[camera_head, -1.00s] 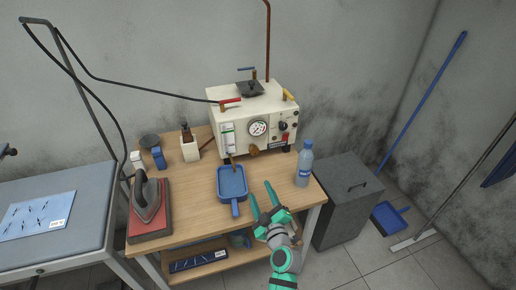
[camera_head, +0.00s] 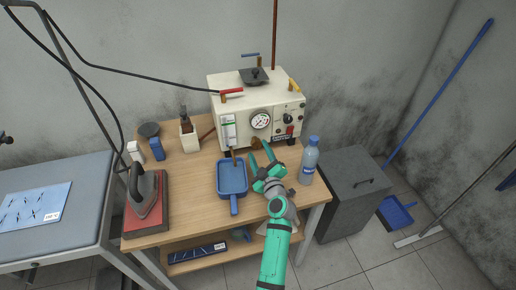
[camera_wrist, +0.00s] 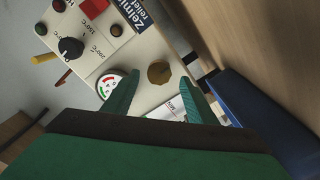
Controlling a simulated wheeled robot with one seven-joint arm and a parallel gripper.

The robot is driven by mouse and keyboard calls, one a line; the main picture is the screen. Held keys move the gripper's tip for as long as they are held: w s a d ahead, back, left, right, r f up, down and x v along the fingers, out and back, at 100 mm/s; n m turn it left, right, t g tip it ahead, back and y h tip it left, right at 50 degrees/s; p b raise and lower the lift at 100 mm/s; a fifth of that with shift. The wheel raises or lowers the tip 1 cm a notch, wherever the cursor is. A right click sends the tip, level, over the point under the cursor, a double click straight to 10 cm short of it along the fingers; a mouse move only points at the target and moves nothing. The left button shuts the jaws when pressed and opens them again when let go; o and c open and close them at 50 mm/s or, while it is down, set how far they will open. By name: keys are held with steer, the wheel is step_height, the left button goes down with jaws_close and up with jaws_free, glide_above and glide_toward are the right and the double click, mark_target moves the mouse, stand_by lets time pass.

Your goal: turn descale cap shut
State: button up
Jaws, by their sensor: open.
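The descale cap (camera_wrist: 159,72) is a brass-brown, lobed knob low on the front of the cream steam machine (camera_head: 226,98). In the wrist view it lies between and just beyond my two green fingertips, with a gap on each side. In the head view the cap (camera_head: 255,142) is small and partly hidden behind my fingers. My gripper (camera_head: 260,154) is open and empty, pointing at the machine's lower front. No contact with the cap is visible. The turn position of the cap cannot be told.
A blue tray (camera_head: 232,178) with a handle sits on the wooden table below the cap, left of my gripper. A blue-capped bottle (camera_head: 309,163) stands close on the right. A pressure gauge (camera_head: 260,121) is above the cap. An iron (camera_head: 145,193) rests at the left.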

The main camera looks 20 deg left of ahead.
mark_target(257, 145)
steer(key=shift+x, duration=1.5)
steer(key=shift+w+d, duration=0.1)
steer(key=shift+d, duration=0.05)
steer(key=c, duration=1.1)
